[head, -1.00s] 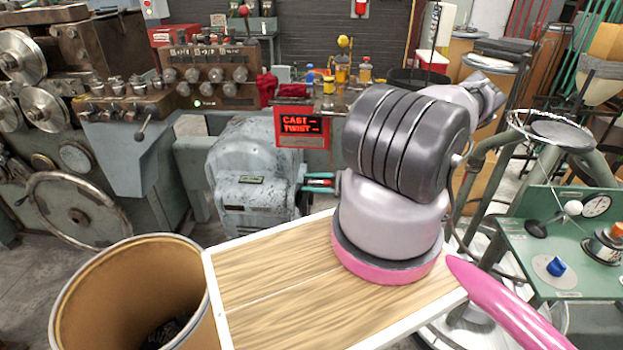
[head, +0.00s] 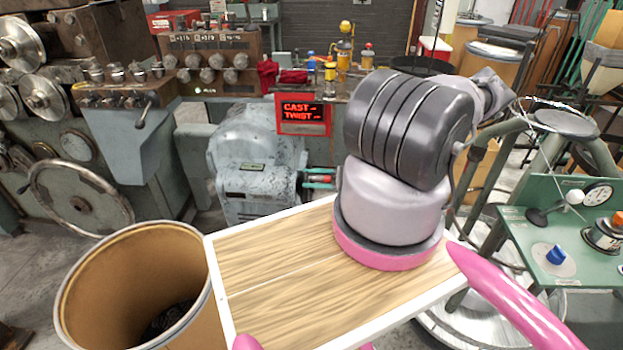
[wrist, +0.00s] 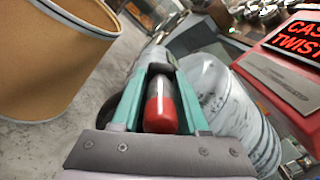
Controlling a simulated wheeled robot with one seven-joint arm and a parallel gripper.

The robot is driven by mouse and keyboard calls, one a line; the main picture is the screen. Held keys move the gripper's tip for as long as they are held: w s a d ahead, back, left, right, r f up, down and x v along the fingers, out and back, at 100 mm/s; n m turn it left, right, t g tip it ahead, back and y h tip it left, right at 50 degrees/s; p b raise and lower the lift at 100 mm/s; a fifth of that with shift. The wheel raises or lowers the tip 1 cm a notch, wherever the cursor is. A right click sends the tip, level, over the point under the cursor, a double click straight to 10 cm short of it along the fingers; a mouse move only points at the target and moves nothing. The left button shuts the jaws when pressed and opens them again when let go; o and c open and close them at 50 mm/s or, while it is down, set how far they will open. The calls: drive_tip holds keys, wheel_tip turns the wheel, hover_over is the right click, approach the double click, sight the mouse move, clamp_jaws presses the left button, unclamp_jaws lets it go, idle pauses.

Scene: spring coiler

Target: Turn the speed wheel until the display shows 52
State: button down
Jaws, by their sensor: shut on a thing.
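My gripper (head: 318,179) is beside the right side of the grey gear housing (head: 255,155), largely hidden behind my arm in the head view. In the wrist view its teal fingers (wrist: 162,80) are closed around a red-and-grey handle (wrist: 160,115), with the red end towards the camera. Whether this handle belongs to the speed wheel cannot be told, as its mount is hidden. A red display box (head: 303,114) behind the housing reads CAST and TWIST with dashes; it also shows at the right of the wrist view (wrist: 296,40). No 52 is readable.
A brown drum (head: 85,290) stands at the front left. A large spoked handwheel (head: 78,200) is on the machine at left. A green panel (head: 575,240) with a gauge and a blue knob stands at right. Bottles and a red cloth (head: 268,75) sit behind.

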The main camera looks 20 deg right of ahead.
drive_tip(key=c, duration=0.6)
unclamp_jaws()
drive_tip(key=v, duration=1.1)
